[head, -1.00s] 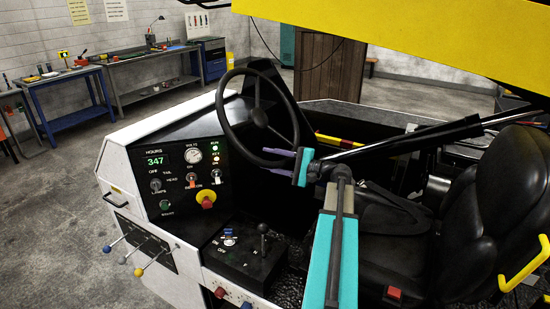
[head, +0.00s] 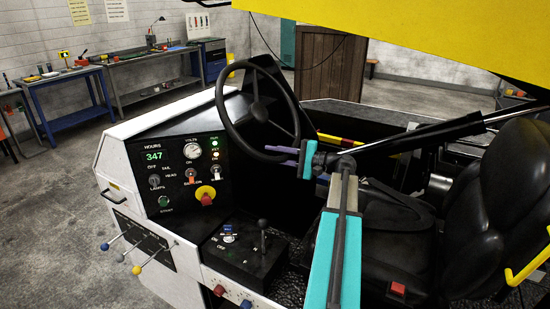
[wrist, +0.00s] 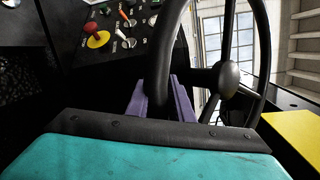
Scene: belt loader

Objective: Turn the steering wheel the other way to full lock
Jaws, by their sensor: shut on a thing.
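The black steering wheel (head: 261,113) stands tilted above the dark console, with thin spokes running from a round hub. My gripper (head: 282,155) is at the lower right part of its rim, coming from the seat side. In the wrist view the purple fingers (wrist: 160,103) stand on either side of the rim (wrist: 171,55) and are shut on it. The hub (wrist: 222,77) and a spoke show to the right there. The fingertips are partly hidden behind the rim.
The instrument panel (head: 180,175) with lit lamps and a red knob (head: 206,196) is left of the wheel. A shift lever (head: 262,234) rises below it. The black seat (head: 490,210) is at right. A yellow panel (head: 430,35) hangs overhead.

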